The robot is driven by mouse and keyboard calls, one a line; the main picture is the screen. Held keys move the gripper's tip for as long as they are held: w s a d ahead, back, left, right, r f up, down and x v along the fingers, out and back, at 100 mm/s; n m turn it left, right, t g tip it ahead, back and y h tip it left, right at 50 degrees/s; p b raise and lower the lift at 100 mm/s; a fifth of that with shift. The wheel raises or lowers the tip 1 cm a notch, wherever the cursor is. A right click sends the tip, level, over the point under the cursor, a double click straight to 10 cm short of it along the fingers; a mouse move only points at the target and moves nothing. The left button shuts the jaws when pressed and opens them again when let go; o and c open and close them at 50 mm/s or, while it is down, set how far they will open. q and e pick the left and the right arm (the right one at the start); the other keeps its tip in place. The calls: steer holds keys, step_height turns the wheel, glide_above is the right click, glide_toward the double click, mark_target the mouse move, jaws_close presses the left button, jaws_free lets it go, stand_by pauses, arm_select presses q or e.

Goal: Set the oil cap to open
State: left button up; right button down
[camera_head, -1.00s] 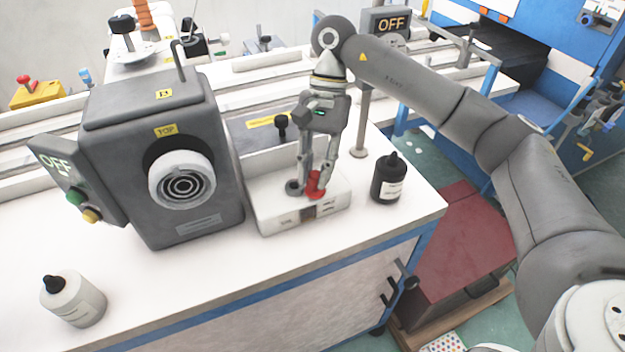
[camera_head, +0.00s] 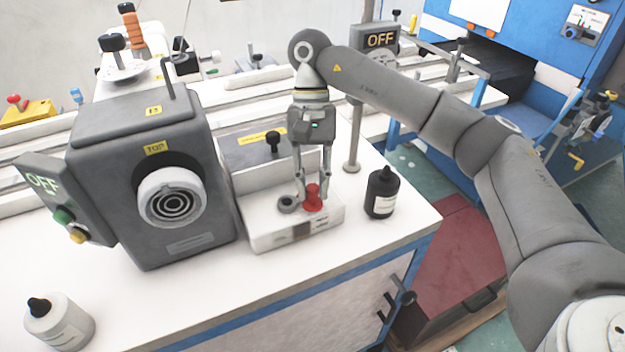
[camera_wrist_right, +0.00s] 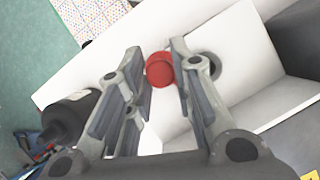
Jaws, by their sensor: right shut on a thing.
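The red oil cap (camera_head: 313,198) is on the right part of the white tray-like base of the machine (camera_head: 265,235). A dark round opening with a raised rim (camera_head: 287,204) is just left of it. My right gripper (camera_head: 313,188) points down from above, its fingers closed around the cap. In the right wrist view the cap (camera_wrist_right: 160,69) sits between the fingertips (camera_wrist_right: 163,68), with the dark opening (camera_wrist_right: 208,66) beside one finger. The cap's underside and any hinge are hidden. My left gripper is not in view.
A grey machine with a TOP label (camera_head: 150,175) and an OFF panel (camera_head: 50,185) stands to the left. A black bottle (camera_head: 382,192) stands right of the base, and a white bottle (camera_head: 60,322) at front left.

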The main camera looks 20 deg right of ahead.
steer(key=shift+w+r, duration=0.1)
steer(key=shift+r, duration=0.1)
steer(key=c, duration=1.4)
jaws_free()
steer(key=shift+o, duration=0.6)
steer(key=shift+f, duration=0.1)
steer(key=shift+a+f, duration=0.1)
